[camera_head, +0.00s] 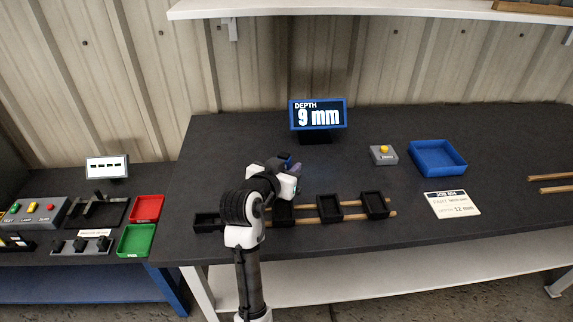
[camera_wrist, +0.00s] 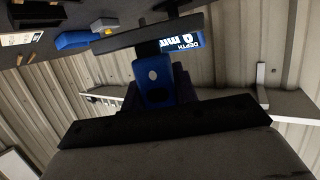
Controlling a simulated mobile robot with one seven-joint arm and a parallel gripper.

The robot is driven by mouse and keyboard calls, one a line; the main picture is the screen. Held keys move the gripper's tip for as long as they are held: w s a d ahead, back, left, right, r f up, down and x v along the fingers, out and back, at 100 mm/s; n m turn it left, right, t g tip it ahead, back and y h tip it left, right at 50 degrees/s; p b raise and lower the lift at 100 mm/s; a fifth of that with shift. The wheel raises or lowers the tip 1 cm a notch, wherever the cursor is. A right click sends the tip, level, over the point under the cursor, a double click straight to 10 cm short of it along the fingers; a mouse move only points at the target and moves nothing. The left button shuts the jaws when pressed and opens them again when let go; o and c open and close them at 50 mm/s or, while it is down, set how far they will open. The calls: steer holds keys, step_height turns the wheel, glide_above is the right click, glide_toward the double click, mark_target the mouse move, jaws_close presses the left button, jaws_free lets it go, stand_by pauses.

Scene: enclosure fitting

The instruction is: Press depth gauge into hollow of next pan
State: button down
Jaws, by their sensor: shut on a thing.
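My gripper (camera_head: 291,170) is shut on the depth gauge, a blue body with a pale round spot, which fills the middle of the wrist view (camera_wrist: 153,84). In the head view only a small blue part of the gauge (camera_head: 284,157) shows behind my wrist. Several black open pans stand in a row: a far left one (camera_head: 206,222), one partly behind my arm (camera_head: 283,214), a middle one (camera_head: 330,209) and a right one (camera_head: 375,205). My gripper is above and behind the row. The gauge's tip is hidden. The display (camera_head: 318,115) reads "DEPTH 9 mm".
Wooden rails (camera_head: 393,213) run under the pans. Behind right are a grey box with a yellow button (camera_head: 383,154), a blue tray (camera_head: 438,157) and a job card (camera_head: 452,204) reading depth 12 mm. Red (camera_head: 147,208) and green (camera_head: 137,240) trays lie left.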

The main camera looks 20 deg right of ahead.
steer(key=shift+a+f+b, duration=0.15)
steer(key=shift+f+b, duration=2.9)
steer(key=shift+f, duration=0.8)
steer(key=shift+f, duration=0.35)
step_height(320, 180, up, 7)
steer(key=p, duration=0.5)
steer(key=shift+r+p, duration=0.15)
steer(key=shift+p, duration=0.25)
